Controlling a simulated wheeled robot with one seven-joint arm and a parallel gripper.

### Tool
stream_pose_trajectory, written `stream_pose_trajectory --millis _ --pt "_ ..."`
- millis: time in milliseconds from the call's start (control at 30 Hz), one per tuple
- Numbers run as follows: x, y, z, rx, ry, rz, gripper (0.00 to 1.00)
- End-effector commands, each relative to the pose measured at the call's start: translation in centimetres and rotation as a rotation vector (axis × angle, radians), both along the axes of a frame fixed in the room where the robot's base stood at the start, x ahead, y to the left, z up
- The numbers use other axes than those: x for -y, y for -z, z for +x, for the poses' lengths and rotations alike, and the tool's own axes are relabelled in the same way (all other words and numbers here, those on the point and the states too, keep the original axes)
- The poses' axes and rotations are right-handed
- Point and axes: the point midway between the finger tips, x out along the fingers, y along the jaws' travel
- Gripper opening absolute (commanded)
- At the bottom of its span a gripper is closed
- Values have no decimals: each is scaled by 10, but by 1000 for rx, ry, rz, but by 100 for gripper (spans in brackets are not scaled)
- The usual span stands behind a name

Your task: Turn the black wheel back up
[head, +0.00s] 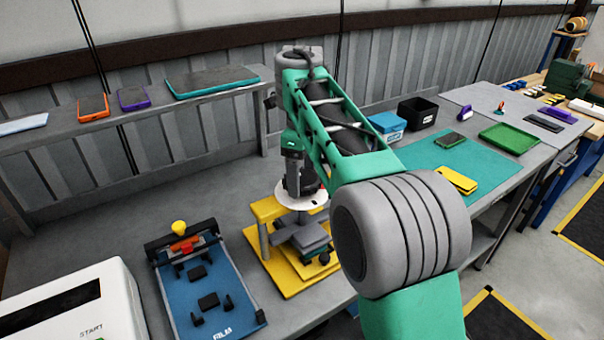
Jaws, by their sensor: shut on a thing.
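My gripper (308,248) points down over the yellow stand (292,284) in the middle of the bench in the head view. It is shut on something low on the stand. Small dark parts (325,258) show beside the fingers and appear to belong to the black wheel. Most of the wheel is hidden behind my gripper and arm, so I cannot tell its angle. The yellow stand has an upright post and arm at its left side.
A blue film fixture (222,296) with a yellow knob stands left of the stand, and a white START machine (75,305) is at the front left. A shelf with tablets runs behind. A teal mat (450,155) with phones lies to the right, near a black bin (417,112).

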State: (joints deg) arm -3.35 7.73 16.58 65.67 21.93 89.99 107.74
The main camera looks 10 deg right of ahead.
Motion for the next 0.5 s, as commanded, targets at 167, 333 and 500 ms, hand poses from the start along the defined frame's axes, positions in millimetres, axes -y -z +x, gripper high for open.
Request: stream_pose_trajectory --millis 167,333,500 --pt "0 1 0 -2 -165 0 37" --pt "0 1 0 -3 -327 1 37" --pt "0 1 0 -3 -488 1 37"
